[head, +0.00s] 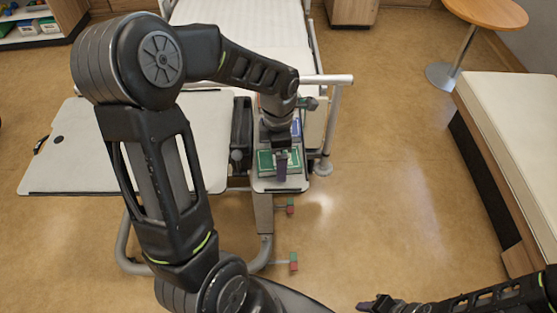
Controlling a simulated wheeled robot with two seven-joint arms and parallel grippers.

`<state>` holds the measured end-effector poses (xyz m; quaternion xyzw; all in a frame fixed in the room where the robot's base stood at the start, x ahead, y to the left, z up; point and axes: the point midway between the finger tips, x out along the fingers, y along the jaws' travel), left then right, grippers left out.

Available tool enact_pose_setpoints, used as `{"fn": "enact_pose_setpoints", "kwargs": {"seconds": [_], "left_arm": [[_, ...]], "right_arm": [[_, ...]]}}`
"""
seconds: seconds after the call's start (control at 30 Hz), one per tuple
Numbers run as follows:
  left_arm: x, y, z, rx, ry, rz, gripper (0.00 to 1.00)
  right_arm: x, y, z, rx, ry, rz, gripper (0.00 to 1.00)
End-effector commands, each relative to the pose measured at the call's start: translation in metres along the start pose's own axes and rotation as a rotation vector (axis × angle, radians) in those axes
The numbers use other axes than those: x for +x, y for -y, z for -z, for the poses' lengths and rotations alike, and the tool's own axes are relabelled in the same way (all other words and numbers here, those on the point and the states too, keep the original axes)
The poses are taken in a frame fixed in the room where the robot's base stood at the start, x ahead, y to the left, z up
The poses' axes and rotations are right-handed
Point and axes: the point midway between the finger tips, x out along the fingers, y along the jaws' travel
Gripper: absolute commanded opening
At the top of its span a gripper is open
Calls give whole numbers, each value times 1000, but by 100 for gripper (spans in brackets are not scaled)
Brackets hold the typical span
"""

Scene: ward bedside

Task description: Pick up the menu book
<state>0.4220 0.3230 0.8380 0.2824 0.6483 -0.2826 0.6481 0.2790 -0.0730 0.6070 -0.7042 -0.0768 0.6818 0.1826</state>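A flat green book-like item with white edges (263,160) lies on the narrow side section of the overbed table (293,184). A blue item (296,128) lies just behind it, partly hidden by my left gripper. I cannot tell for certain which one is the menu book. My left gripper (281,164) points down over the green item, its dark fingers in front of it. Whether they touch it, and how far apart they are, cannot be made out. My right gripper (372,304) is low at the bottom edge, away from the table, and its opening is unclear.
The wide table top (70,150) is mostly bare, partly covered by my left arm. A bed (245,25) stands behind. A bench (515,130) and round table (487,12) are at right. The floor between is clear.

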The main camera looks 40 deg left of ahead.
Motion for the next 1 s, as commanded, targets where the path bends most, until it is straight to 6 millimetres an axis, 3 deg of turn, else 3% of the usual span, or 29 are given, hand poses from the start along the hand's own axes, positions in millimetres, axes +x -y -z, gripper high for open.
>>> {"fn": "enact_pose_setpoints", "kwargs": {"seconds": [0.17, 1.0], "left_arm": [[0, 0, 0, 0, 0, 0, 93], [0, 0, 0, 0, 0, 0, 25]], "right_arm": [[0, 0, 0, 0, 0, 0, 36], [0, 0, 0, 0, 0, 0, 36]]}}
